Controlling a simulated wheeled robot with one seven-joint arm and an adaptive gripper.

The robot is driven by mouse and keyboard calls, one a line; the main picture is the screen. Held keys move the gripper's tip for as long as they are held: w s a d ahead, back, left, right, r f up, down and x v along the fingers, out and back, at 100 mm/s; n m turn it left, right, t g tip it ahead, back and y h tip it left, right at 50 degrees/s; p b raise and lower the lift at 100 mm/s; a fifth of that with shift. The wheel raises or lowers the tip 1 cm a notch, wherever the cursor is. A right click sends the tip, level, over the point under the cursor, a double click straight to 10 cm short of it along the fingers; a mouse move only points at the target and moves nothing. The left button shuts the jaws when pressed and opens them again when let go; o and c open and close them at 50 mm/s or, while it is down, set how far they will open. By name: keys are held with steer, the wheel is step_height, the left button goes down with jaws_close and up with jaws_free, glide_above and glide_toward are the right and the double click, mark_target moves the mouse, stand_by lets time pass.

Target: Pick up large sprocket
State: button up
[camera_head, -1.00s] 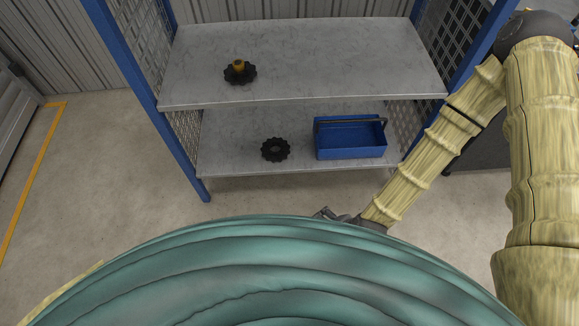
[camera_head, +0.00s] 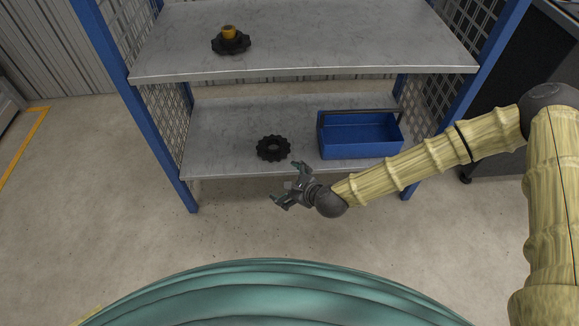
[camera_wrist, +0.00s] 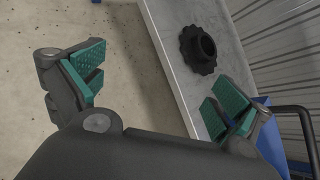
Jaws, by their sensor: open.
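A black toothed sprocket with a central hole (camera_head: 264,150) lies flat on the lower grey shelf (camera_head: 225,120), left of a blue tote. It also shows in the wrist view (camera_wrist: 190,52), upper right of centre, beyond the fingers. A second black sprocket (camera_head: 231,47) with a yellow-orange piece on its middle (camera_head: 229,32) lies on the upper shelf (camera_head: 330,40). I cannot tell for sure which one is the large sprocket. My gripper (camera_head: 289,185) is open and empty, just in front of the lower shelf's edge, to the lower right of the lower sprocket and apart from it.
The blue tote (camera_head: 360,151) with a dark handle stands right of the lower sprocket. Blue posts (camera_head: 114,65) and mesh sides bound the rack. The upper shelf overhangs the lower one. Concrete floor (camera_head: 120,180) in front is clear.

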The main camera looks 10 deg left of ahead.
steer(key=w+m+t+b, duration=0.1)
steer(key=w+m+b, duration=0.1)
steer(key=w+b, duration=0.1)
steer(key=w+a+f+m+t+b, duration=0.1)
steer(key=w+m+b, duration=0.1)
steer(key=w, duration=0.3)
steer(key=w+f+m+t+b, duration=0.1)
steer(key=w+m+b, duration=0.1)
steer(key=w+b, duration=0.1)
steer(key=shift+w+a+f+m+y+b, duration=0.2)
steer(key=shift+w+a+m+y+b, duration=0.15)
steer(key=shift+b, duration=0.45)
steer(key=shift+w+d+r, duration=0.1)
steer(key=shift+w+r, duration=0.1)
steer(key=shift+w, duration=0.2)
steer(key=shift+w+a+f+b, duration=0.3)
steer(key=shift+a+b, duration=0.05)
steer(key=shift+b, duration=0.05)
steer(key=b, duration=0.3)
glide_toward(274, 141)
steer(key=x, duration=0.5)
steer(key=shift+f, duration=0.2)
steer(key=shift+w+a+f+b, duration=0.2)
steer(key=shift+w+a+b, duration=0.15)
steer(key=shift+w+a, duration=0.15)
